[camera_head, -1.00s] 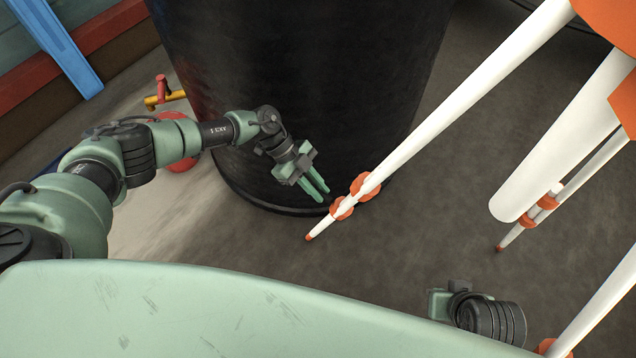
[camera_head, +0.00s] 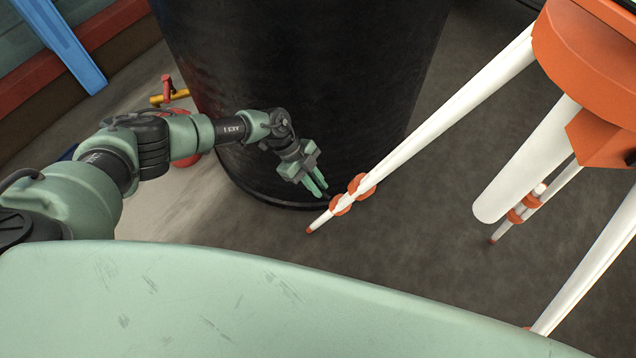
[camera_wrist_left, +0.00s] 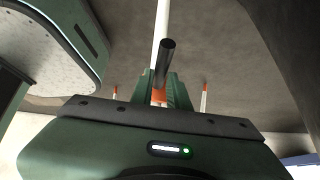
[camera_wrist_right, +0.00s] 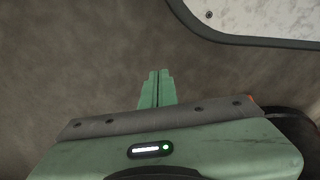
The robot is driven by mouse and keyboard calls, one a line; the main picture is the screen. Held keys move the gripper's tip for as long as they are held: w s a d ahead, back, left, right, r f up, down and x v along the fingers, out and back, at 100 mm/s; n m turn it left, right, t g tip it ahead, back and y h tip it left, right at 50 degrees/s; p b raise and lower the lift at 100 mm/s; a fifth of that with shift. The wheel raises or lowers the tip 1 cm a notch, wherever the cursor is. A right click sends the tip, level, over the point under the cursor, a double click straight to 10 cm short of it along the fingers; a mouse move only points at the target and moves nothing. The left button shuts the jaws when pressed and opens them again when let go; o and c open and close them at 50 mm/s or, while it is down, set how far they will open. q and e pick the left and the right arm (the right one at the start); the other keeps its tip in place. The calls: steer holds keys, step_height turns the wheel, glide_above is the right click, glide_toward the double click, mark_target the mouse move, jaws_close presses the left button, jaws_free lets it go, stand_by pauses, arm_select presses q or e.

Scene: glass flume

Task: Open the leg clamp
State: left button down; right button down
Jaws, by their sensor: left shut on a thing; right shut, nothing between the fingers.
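A white tripod leg (camera_head: 428,132) slants down to the floor, with two orange collars of the leg clamp (camera_head: 362,186) near its foot. My left gripper (camera_head: 316,184) is just left of the collars. In the left wrist view its green fingers (camera_wrist_left: 166,90) are shut on a dark cylindrical bar (camera_wrist_left: 166,62), which looks like the clamp's lever. Behind it show an orange part of the clamp (camera_wrist_left: 158,95) and the white leg (camera_wrist_left: 161,25). How the lever joins the collar is hidden. My right gripper (camera_wrist_right: 157,88) is shut and empty above bare floor; it is outside the head view.
A large black tank (camera_head: 300,90) stands close behind my left gripper. The orange tripod head (camera_head: 590,60) is at the upper right, with a thick white tube (camera_head: 530,165) and other legs below it. A yellow pipe with a red valve (camera_head: 168,92) is at the left. Floor between the legs is clear.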

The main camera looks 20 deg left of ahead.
arm_select(q)
steer(key=shift+w+a+r, duration=0.3)
steer(key=shift+w+a, duration=0.1)
steer(key=shift+w, duration=0.15)
steer(key=c, duration=1.4)
jaws_free()
steer(key=shift+c, duration=0.2)
steer(key=shift+o, duration=0.4)
steer(key=shift+s+d+f, duration=0.1)
steer(key=shift+s, duration=0.15)
